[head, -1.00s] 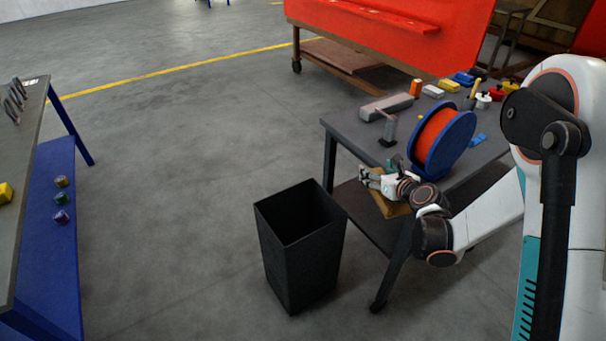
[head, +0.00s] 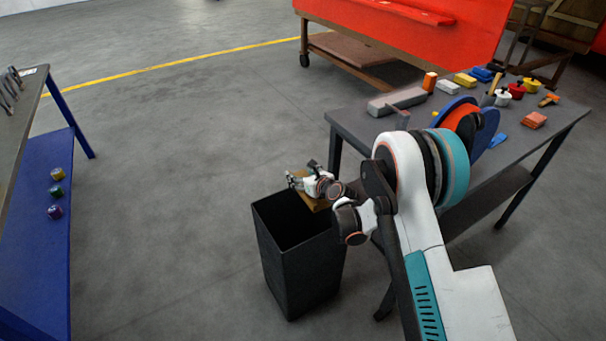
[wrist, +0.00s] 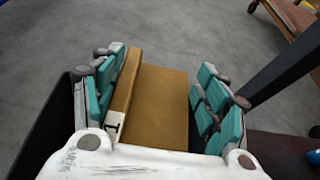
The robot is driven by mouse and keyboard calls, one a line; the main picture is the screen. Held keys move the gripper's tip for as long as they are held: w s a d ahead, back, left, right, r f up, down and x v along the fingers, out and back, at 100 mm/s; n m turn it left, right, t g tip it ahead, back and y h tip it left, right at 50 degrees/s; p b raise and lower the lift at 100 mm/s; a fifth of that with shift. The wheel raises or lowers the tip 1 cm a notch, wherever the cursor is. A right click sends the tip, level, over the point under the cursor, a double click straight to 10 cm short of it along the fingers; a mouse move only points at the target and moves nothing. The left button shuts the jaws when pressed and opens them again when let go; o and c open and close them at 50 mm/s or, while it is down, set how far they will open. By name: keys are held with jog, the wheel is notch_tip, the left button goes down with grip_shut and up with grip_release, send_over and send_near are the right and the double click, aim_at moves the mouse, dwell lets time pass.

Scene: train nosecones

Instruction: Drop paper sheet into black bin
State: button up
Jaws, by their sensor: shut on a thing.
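My gripper (head: 298,180) is over the back right part of the black bin (head: 300,275), near its rim. It is shut on a tan-brown piece (head: 314,203), taken to be the paper sheet, which looks thick like a folded sheet or flat block. In the wrist view the paper sheet (wrist: 158,105) lies between the teal finger pads, close against the left ones. The bin stands upright on the floor with its top open. Its dark wall (wrist: 42,135) shows at the lower left of the wrist view. The bin's bottom is hidden.
A grey table (head: 350,122) with a blue and orange spool (head: 464,122), a grey block and several small coloured items stands right of the bin. A blue-legged bench (head: 35,190) is at left. The floor between is clear.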

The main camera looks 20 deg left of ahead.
jog(key=shift+f+b, duration=1)
jog(key=shift+f, duration=1.7)
jog(key=o, duration=1.1)
jog(key=shift+d, duration=0.1)
jog(key=v, duration=1.2)
